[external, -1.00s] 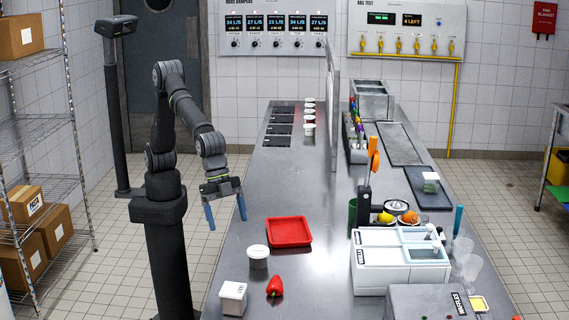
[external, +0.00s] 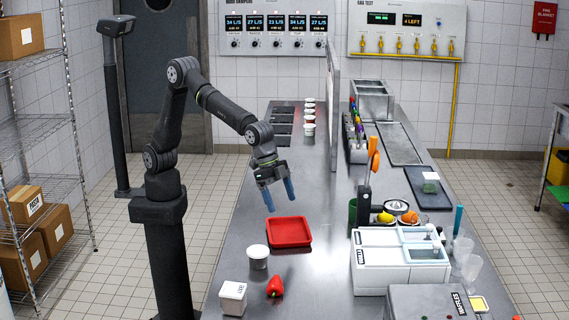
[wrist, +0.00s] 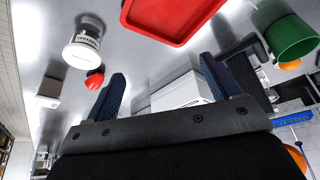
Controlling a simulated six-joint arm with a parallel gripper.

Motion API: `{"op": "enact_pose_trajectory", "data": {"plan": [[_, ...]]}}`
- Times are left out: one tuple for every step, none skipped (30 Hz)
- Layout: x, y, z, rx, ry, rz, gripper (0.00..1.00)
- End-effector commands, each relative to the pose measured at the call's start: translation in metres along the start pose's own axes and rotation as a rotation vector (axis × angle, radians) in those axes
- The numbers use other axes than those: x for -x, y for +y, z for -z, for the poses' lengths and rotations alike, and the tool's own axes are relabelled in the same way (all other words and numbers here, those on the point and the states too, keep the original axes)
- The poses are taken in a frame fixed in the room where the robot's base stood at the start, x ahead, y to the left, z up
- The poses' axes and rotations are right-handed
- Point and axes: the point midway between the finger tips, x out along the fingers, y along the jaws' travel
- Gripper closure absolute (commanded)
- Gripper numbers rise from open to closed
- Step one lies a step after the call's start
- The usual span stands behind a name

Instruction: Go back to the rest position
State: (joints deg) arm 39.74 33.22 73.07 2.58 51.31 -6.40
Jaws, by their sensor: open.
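My gripper (external: 280,197) is open and empty. It hangs with its blue fingers pointing down, above the steel table beyond the red tray. In the wrist view, the two blue fingers (wrist: 160,82) stand well apart with nothing between them.
On the table (external: 240,200) below are an empty red tray (external: 289,243), a white-lidded tub (external: 258,262), a red pepper (external: 275,287) and a white box (external: 233,299). A white two-lidded unit (external: 400,275) and a juicing area with fruit stand on the right. An upright panel (external: 331,115) stands beyond.

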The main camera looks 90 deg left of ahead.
Motion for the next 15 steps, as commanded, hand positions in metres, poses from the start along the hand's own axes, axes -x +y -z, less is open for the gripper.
{"op": "enact_pose_trajectory", "data": {"plan": [[0.000, -0.012, 0.000, 0.017, 0.000, 0.007, 0.18], [-0.001, -0.018, 0.000, 0.026, 0.000, 0.011, 0.18], [-0.001, -0.025, 0.000, 0.037, 0.000, 0.015, 0.18], [-0.001, -0.032, 0.000, 0.047, 0.000, 0.019, 0.18], [-0.001, -0.038, 0.000, 0.056, 0.000, 0.023, 0.18], [-0.001, -0.045, 0.000, 0.067, 0.000, 0.028, 0.18], [-0.001, -0.051, 0.000, 0.076, 0.000, 0.032, 0.18], [-0.001, -0.058, 0.000, 0.085, 0.000, 0.035, 0.18], [-0.001, -0.065, -0.001, 0.097, 0.000, 0.040, 0.18], [-0.001, -0.071, -0.001, 0.106, 0.000, 0.044, 0.18], [-0.001, -0.078, -0.001, 0.115, 0.000, 0.048, 0.18], [-0.001, -0.085, -0.002, 0.127, 0.000, 0.052, 0.18], [-0.001, -0.091, -0.003, 0.136, 0.000, 0.056, 0.18], [-0.001, -0.098, -0.003, 0.145, 0.000, 0.060, 0.18], [-0.001, -0.105, -0.004, 0.157, 0.000, 0.065, 0.18]]}}
